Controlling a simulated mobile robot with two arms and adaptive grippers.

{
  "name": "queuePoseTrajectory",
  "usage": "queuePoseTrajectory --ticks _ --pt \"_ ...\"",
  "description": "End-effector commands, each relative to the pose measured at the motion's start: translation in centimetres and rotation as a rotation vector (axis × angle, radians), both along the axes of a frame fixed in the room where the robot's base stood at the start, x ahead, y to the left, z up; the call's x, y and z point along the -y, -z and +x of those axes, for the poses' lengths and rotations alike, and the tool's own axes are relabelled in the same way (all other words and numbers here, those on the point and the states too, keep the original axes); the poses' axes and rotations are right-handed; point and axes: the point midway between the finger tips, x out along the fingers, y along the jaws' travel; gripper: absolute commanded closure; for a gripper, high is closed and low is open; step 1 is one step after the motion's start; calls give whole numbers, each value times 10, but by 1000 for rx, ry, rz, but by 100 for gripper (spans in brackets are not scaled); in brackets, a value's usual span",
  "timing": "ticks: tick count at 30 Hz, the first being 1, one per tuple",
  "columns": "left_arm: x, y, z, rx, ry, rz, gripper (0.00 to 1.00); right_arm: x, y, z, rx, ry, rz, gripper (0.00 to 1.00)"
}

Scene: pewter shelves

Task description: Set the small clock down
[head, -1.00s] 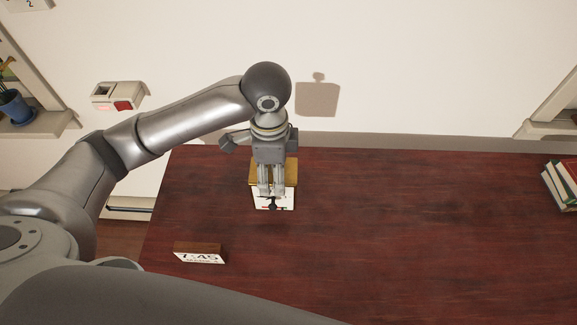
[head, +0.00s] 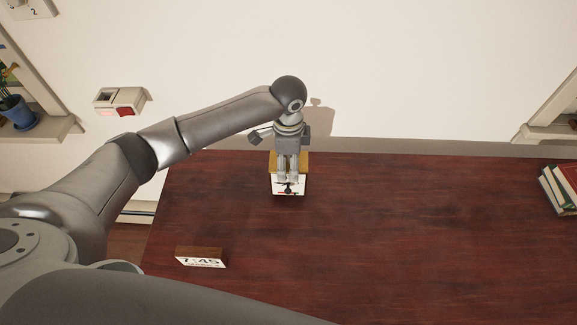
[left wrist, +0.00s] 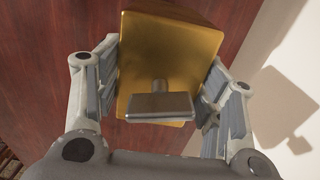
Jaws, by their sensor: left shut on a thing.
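The small clock (head: 299,186) has a gold body and a white face with dark hands. It is at the back edge of the dark red table, left of the middle. My left gripper (head: 288,178) is above and behind it, shut on it, fingers pointing down. In the left wrist view, the clock's gold back (left wrist: 180,48) fills the middle between the two fingers, with a grey block on it. I cannot tell whether its underside touches the table. My right gripper is not in view.
The table (head: 400,230) is mostly bare. A wooden block clock reading 7:45 (head: 201,257) stands at the front left. Several books (head: 558,189) are at the right edge. The wall (head: 420,80) rises close behind the table.

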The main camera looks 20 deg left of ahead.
Motion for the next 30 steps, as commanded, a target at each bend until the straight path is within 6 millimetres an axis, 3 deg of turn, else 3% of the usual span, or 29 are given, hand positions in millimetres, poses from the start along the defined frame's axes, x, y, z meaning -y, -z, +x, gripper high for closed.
queuePoseTrajectory --ticks 8,19,20,24,30 --pt "0 30 3 3 0 -1 100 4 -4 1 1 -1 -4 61" --pt "0 34 3 2 0 -1 100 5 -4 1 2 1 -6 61" --pt "0 36 2 0 0 0 35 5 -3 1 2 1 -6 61" --pt "0 36 2 0 0 1 17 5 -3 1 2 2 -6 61" --pt "0 36 2 0 0 1 16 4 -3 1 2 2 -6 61"
